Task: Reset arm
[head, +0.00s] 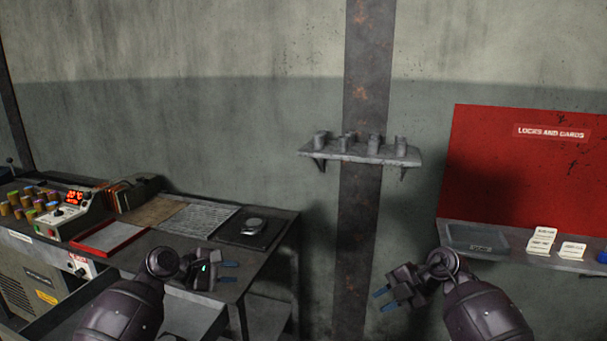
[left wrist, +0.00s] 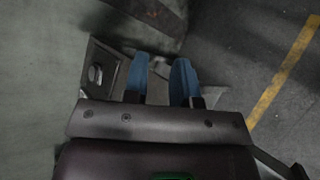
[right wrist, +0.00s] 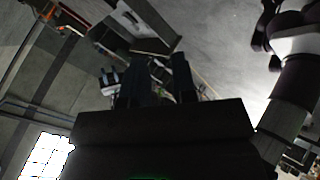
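My left gripper (head: 229,272) is above the right front part of the workbench, with its blue fingers apart and nothing between them. In the left wrist view its two blue fingers (left wrist: 160,82) show a clear gap. My right gripper (head: 383,298) hangs in front of the wall, left of the red board, pointing left. Its blue fingers are apart and empty. In the right wrist view its dark fingers (right wrist: 161,80) also stand apart. Both of my arms are bent in front of me at similar heights.
The workbench (head: 270,257) at left carries a control box (head: 75,212), a red-edged tray (head: 110,236), papers and a dark pad (head: 252,228). A wall shelf (head: 370,153) holds several small grey cylinders. A red board (head: 520,180) stands above a right shelf with white cards (head: 541,240).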

